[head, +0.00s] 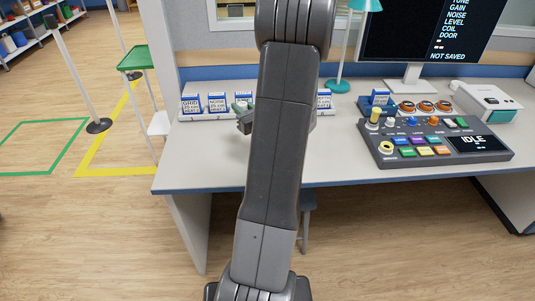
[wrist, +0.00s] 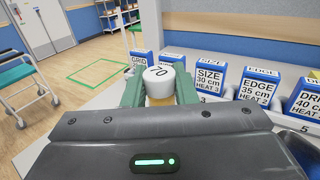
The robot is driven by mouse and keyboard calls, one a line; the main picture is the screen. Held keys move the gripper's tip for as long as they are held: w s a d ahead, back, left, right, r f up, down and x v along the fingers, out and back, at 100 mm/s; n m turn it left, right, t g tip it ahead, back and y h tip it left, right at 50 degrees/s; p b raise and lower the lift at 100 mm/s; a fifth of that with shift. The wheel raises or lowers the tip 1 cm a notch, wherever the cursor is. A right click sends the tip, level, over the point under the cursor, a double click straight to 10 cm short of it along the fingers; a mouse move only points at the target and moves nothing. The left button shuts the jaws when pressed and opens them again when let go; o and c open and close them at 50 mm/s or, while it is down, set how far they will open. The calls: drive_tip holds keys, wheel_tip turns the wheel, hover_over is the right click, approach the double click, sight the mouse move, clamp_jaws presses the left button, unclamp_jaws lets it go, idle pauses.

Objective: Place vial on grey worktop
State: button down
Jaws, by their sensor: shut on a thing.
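My gripper (wrist: 160,90) is shut on a vial (wrist: 158,76) in the wrist view. The vial has a white cap with dark marks and an amber body between the green fingers. Its lower part is hidden by the gripper. In the head view my gripper (head: 244,118) shows beside my arm, over the back left of the grey worktop (head: 222,158). My arm hides much of the gripper there, and I cannot make out the vial or its height above the worktop.
Blue and white labelled boxes (head: 217,102) stand in a row along the worktop's back. A control console (head: 435,145), monitor stand (head: 403,85) and white device (head: 485,100) take up the right. A teal lamp (head: 341,84) stands behind. The front left of the worktop is bare.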

drive_tip(key=f, duration=0.4)
drive_tip(key=shift+d+f, duration=0.2)
drive_tip(key=shift+f, duration=0.15)
drive_tip(key=shift+f+b, duration=0.3)
drive_tip(key=shift+f, duration=2.3)
drive_tip(key=shift+f+b, duration=0.25)
drive_tip(key=shift+b, duration=0.05)
drive_tip(key=c, duration=1.2)
unclamp_jaws()
drive_tip(key=shift+r, duration=0.1)
drive_tip(key=shift+o, duration=0.2)
